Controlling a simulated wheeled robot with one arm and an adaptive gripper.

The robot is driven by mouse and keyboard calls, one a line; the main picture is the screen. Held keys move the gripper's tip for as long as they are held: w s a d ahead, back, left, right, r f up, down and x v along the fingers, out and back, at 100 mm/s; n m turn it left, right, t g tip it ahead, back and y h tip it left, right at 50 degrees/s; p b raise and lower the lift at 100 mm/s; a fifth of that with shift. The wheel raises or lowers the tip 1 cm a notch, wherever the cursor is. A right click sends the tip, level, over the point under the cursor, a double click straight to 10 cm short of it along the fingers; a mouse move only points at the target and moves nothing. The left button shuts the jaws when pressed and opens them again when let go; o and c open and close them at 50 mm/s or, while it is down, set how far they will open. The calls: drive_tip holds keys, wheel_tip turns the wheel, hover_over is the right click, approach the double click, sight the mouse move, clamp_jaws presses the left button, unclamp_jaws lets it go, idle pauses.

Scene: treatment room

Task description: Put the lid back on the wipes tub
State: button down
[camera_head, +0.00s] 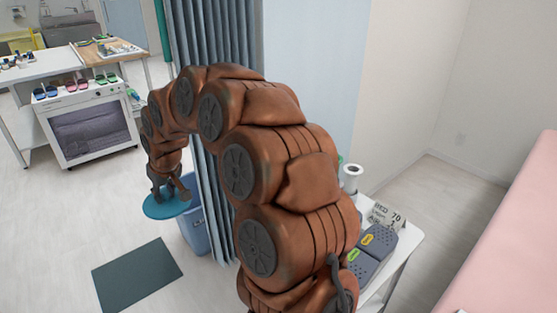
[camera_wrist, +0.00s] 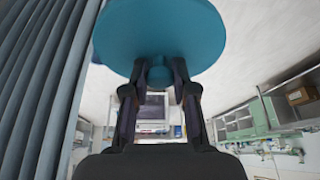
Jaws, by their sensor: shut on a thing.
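A round teal lid (camera_head: 166,208) hangs from my gripper (camera_head: 170,188) in the head view, above floor height and level or nearly so. In the wrist view the lid (camera_wrist: 160,30) fills the top middle, and my gripper (camera_wrist: 157,76) is shut on its small knob, one finger on each side. I cannot make out the wipes tub for certain in either view. My arm hides part of the white side table, and a small white round object (camera_head: 351,176) on that table is too partly covered to name.
A blue bin (camera_head: 194,234) stands just right of the lid, beside the grey-blue curtain (camera_head: 215,40). A dark mat (camera_head: 137,274) lies on the floor. The white side table (camera_head: 402,262) holds a grey device and a day card. A pink bed (camera_head: 515,250) is at right.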

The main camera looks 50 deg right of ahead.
drive_tip(key=s+d+p, duration=0.1)
drive_tip(key=d+p, duration=0.1)
drive_tip(key=d, duration=1.8)
drive_tip(key=shift+n, duration=0.3)
drive_tip(key=shift+s+d+f+p, duration=0.4)
drive_tip(key=shift+s+d+f, duration=0.95)
drive_tip(key=shift+d, duration=1.3)
drive_tip(key=shift+s+d+f+p, duration=0.4)
drive_tip(key=shift+s+d+f, duration=0.35)
drive_tip(key=shift+s+d, duration=1.45)
drive_tip(key=shift+s+d+f+p, duration=0.4)
drive_tip(key=shift+s+d+f, duration=0.75)
drive_tip(key=shift+d, duration=1.9)
drive_tip(key=shift+f+b, duration=0.9)
drive_tip(key=shift+f, duration=0.3)
drive_tip(key=shift+s+b, duration=0.1)
drive_tip(key=shift+b, duration=0.8)
drive_tip(key=shift+f+b, duration=0.2)
drive_tip(key=shift+b, duration=0.6)
drive_tip(key=c, duration=0.8)
unclamp_jaws()
drive_tip(key=shift+c, duration=0.2)
